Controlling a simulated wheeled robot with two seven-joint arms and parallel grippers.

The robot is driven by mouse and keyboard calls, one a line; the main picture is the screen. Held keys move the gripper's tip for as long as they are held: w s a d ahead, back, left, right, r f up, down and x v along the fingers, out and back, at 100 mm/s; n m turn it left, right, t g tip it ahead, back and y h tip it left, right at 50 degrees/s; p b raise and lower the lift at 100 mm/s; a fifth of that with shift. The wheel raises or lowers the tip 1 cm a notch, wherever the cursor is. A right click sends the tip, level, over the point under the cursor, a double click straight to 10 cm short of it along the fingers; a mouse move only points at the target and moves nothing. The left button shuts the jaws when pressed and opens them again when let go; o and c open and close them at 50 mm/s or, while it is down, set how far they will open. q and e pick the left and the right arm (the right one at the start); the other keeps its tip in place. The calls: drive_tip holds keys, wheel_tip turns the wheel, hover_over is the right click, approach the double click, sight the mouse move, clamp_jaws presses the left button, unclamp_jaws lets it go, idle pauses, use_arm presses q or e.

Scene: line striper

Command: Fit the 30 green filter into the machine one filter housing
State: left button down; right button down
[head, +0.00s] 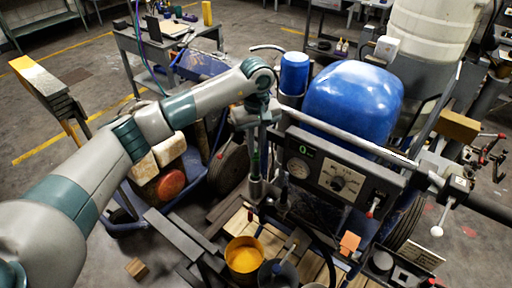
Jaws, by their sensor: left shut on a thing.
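The line striper machine (340,182) stands at centre right with a dark control panel, a gauge and a dial. My left arm reaches over from the left, and its gripper (257,142) points down at the machine's left side. It is shut on a narrow green piece, which looks like the green filter (255,162). The filter is small and partly hidden by the fingers; its number cannot be read. Just below it stands a silver upright cylinder, which looks like the filter housing (257,188). I cannot tell whether the filter touches or enters it. My right gripper is not in view.
A blue tank (353,100) and a smaller blue cylinder (294,73) are behind the panel. A long handlebar (350,145) crosses above it. A yellow paint bucket (244,258) stands on wooden slats below. A workbench (165,45) is at the back left.

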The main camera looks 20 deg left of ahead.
use_arm(q)
drive_tip(key=shift+b, duration=0.75)
idle(0.9)
drive_tip(key=shift+f+b, duration=2.4)
drive_tip(key=shift+b, duration=0.4)
idle(1.9)
idle(0.7)
